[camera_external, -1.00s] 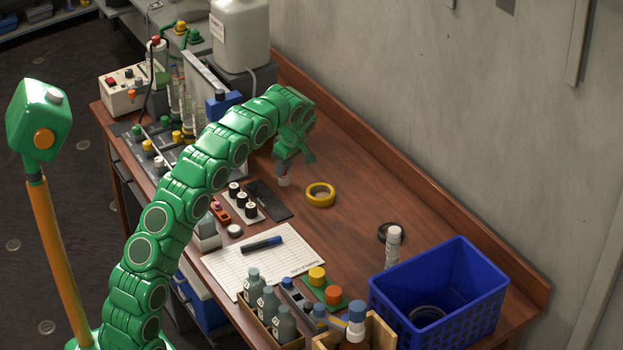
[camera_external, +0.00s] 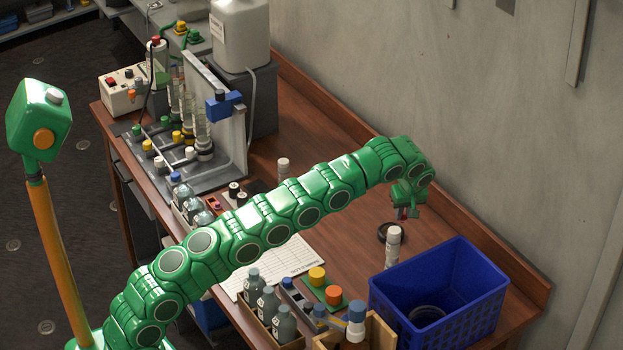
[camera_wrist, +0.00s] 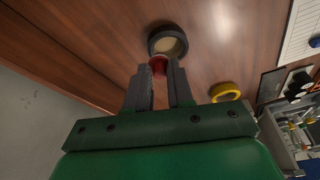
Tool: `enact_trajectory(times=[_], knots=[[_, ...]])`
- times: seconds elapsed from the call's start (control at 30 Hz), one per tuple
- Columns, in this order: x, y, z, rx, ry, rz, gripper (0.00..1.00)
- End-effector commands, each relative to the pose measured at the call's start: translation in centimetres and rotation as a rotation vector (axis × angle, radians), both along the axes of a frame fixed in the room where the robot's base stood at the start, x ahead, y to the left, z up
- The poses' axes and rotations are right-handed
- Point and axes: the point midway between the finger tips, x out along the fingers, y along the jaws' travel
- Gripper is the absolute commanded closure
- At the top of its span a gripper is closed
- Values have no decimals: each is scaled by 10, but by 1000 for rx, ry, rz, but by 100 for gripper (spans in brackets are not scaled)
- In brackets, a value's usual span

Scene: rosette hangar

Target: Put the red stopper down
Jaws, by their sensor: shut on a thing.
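My gripper (camera_external: 407,211) is at the far end of my outstretched arm, over the right part of the wooden bench. The wrist view shows my gripper (camera_wrist: 159,76) with its two grey fingers shut on the red stopper (camera_wrist: 158,65). The stopper sits between the fingertips and partly overlaps the near edge of a black ring (camera_wrist: 181,42) in that view. In the external view only a little red of the stopper (camera_external: 401,213) shows. How far it is above the bench is hard to tell.
The black ring (camera_external: 382,236) lies beside a white bottle (camera_external: 393,250), with a blue crate (camera_external: 455,265) to the right. A yellow tape roll (camera_wrist: 226,91) shows in the wrist view. Bare wood (camera_external: 460,222) lies between ring and wall. Another white bottle (camera_external: 284,168) stands behind my arm.

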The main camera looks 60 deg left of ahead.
Motion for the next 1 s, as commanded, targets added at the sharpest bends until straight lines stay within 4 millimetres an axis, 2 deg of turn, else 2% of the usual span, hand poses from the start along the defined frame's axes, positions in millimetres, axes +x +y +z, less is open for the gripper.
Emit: enact_trajectory(times=[0.03, 0.1, 0.23, 0.37, 0.63, 0.87, 1.0], knots=[[2, -13, -1, -1, 1, -21, 100], [4, -25, -1, -1, 1, -40, 100], [6, -37, -2, -2, 1, -62, 100], [6, -39, -9, -2, 2, -67, 100], [6, -38, -49, 0, 3, -67, 100], [6, -38, -66, -1, 1, -65, 100], [6, -38, -83, -1, 0, -66, 100]])
